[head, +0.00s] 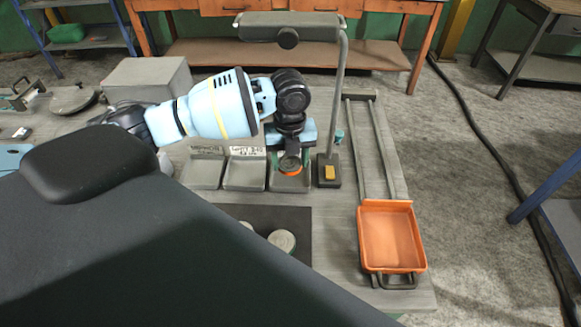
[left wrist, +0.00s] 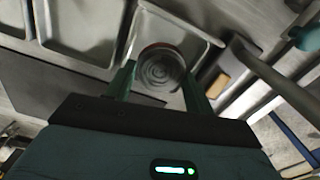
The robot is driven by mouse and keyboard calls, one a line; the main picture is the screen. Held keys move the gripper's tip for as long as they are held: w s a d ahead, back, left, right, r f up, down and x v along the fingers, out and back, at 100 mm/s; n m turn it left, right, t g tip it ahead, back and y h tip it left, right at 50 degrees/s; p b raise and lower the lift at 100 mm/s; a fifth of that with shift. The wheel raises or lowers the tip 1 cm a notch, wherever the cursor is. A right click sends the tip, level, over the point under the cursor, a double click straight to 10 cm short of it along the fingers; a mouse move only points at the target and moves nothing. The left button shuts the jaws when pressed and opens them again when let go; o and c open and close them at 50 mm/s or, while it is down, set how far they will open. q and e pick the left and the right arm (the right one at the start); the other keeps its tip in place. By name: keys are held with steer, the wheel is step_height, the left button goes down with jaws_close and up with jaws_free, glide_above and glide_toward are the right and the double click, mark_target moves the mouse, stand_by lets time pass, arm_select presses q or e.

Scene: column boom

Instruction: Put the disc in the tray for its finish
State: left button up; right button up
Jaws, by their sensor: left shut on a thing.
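My left gripper (head: 290,155) reaches down over the rightmost of three shallow grey trays and is shut on a round metal disc. The disc shows an orange-red rim (head: 290,171) in the head view. In the left wrist view the disc (left wrist: 160,70) has a ringed face and sits between the two green fingers, over the right tray (left wrist: 196,45). I cannot tell if it touches the tray floor. The left tray (head: 203,175) and middle tray (head: 245,175) look empty. Cards stand behind them; their small print is hard to read. My right gripper is not in view.
Two more grey discs (head: 282,241) lie on a dark mat (head: 296,218) in front of the trays. A lamp-like post (head: 338,100) with a dark base stands right beside the right tray. An orange bin (head: 390,238) sits on rails further right. A grey box (head: 148,78) stands behind my arm.

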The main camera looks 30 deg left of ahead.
mark_target(290, 164)
arm_select(q)
steer(key=shift+w+f, duration=0.1)
steer(key=shift+f, duration=1.65)
steer(key=shift+f, duration=0.2)
steer(key=o, duration=0.9)
steer(key=shift+o, duration=0.2)
steer(key=shift+r, duration=3.95)
steer(key=shift+f, duration=0.1)
